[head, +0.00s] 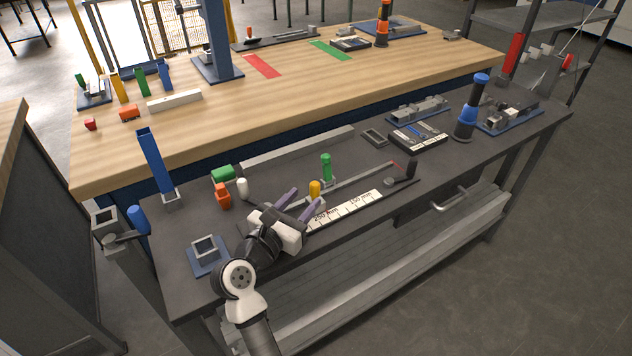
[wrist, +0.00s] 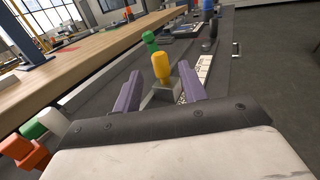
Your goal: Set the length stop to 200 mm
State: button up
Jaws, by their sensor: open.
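The length stop shows as a grey block (wrist: 163,91) with a yellow handle (wrist: 162,66), which also shows in the head view (head: 314,188). A white scale (head: 347,208) lies along the bench's near edge, with 250 mm and 150 mm readable. My gripper (head: 305,199) is open, its purple fingers pointing at the stop. In the wrist view the handle stands between and just beyond the fingertips, apart from both. The fingers and gripper body hide part of the scale, and the stop's exact reading cannot be told.
A green handle (head: 326,166) stands behind the yellow one. An orange piece (head: 223,196), a white piece (head: 243,188) and a green piece (head: 222,173) stand left of my gripper. A black end piece (head: 407,173) is at the right. The floor right of the bench is clear.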

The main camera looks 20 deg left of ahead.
aim_at(312, 190)
jog(key=w, duration=0.3)
jog(key=w+d+p, duration=0.1)
jog(key=w, duration=0.1)
jog(key=shift+w+d, duration=0.1)
jog(key=shift+w, duration=0.3)
jog(key=shift+c, duration=0.4)
grip_shut()
